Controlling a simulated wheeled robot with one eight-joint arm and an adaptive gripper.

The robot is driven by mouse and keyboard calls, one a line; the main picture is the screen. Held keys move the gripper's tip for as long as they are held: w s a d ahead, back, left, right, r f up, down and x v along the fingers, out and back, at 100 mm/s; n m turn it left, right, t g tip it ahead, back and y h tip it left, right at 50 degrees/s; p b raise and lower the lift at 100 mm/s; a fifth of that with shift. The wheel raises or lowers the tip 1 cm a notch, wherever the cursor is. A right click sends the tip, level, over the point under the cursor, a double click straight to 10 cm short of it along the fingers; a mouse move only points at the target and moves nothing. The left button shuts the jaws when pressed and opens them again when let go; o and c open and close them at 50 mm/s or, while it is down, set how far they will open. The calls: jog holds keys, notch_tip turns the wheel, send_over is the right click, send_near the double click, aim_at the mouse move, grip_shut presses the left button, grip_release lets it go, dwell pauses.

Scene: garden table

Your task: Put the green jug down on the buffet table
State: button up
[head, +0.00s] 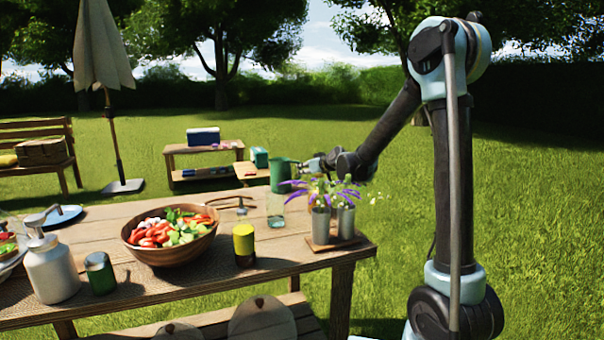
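The green jug (280,176) is upright at the far right part of the large wooden table (105,217), behind a clear glass. My gripper (304,164) reaches in from the right and is at the jug's right side, where it appears shut on its handle. The fingertips are small and partly merge with the jug. Flowers and the glass stand in front of the jug's base, so I cannot tell whether it touches the tabletop.
Close to the jug are the glass (275,208), purple flowers in metal pots (345,222) and a dark metal handle-like item (238,203). A salad bowl (170,252), yellow-topped jar (244,245), green jar (100,273) and white dispenser (50,268) stand nearer. A smaller table (175,160) stands behind.

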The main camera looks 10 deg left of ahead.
jog(key=s+d+f+m+g+h, duration=0.2)
jog(key=s+d+m+g+h, duration=0.15)
jog(key=s+d, duration=1.95)
jog(key=s+d+f+m+g+h, duration=0.2)
jog(key=s+d+f, duration=0.4)
jog(key=s+d, duration=0.3)
jog(key=s+d+f+m+g+h, duration=0.2)
jog(key=s+d+f, duration=0.4)
jog(key=s+d, duration=0.4)
jog(key=s+m+h, duration=0.1)
jog(key=s+h, duration=0.1)
jog(key=s, duration=0.1)
jog(key=shift+s, duration=0.25)
